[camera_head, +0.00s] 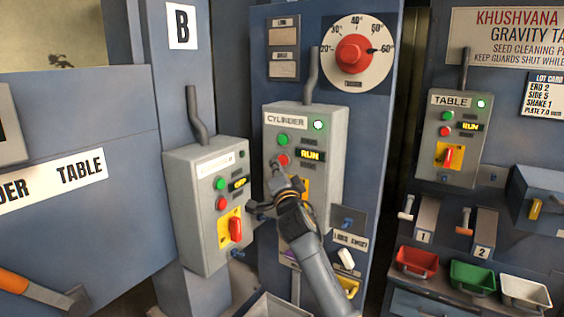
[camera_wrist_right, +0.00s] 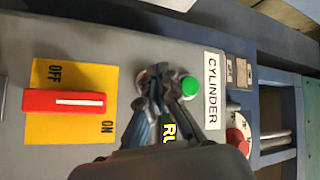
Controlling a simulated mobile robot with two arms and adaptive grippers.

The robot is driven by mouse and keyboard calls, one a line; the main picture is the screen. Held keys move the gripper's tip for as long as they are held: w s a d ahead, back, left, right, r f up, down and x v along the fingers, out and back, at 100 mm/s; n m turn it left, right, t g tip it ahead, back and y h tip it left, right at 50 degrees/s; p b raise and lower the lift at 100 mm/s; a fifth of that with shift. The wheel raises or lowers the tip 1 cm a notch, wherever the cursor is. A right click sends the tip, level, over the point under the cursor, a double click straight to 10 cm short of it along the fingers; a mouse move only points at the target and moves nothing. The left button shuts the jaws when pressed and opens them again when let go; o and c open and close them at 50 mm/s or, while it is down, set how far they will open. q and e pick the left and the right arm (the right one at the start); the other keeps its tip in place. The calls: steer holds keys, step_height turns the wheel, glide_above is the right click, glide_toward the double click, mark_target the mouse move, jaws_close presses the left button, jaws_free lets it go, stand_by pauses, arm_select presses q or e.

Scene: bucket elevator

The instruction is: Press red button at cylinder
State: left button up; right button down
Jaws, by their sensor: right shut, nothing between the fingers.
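The grey CYLINDER control box (camera_head: 335,130) is mounted on the blue panel in the middle of the head view. Its red button (camera_head: 283,160) sits just below the green button (camera_head: 283,139). My right gripper (camera_head: 275,165) is shut and empty, with its fingertips at the red button. In the right wrist view the shut fingers (camera_wrist_right: 153,82) cover most of the red button, and only a bit of red shows beside them. The green button (camera_wrist_right: 190,86) is right beside the fingers. I cannot tell whether the fingertips touch the button. My left gripper is not in view.
A lit RUN label (camera_head: 311,155) and a yellow ON/OFF plate with red switch (camera_wrist_right: 64,102) are on the same box. Another control box (camera_head: 205,200) stands close at left, and the TABLE box (camera_head: 455,135) is at right. Colored bins (camera_head: 472,276) sit lower right.

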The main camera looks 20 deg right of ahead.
steer(key=shift+w+d, duration=0.1)
steer(key=shift+d, duration=0.05)
steer(key=shift+w+d, duration=0.2)
steer(key=shift+w+d, duration=0.3)
steer(key=shift+d, duration=0.15)
stand_by(0.9)
steer(key=shift+s+a, duration=0.1)
steer(key=shift+a, duration=0.05)
steer(key=shift+s+a, duration=0.5)
steer(key=shift+a, duration=0.05)
steer(key=s+a, duration=0.1)
steer(key=a, duration=0.1)
steer(key=s+a, duration=0.2)
steer(key=shift+b, duration=0.3)
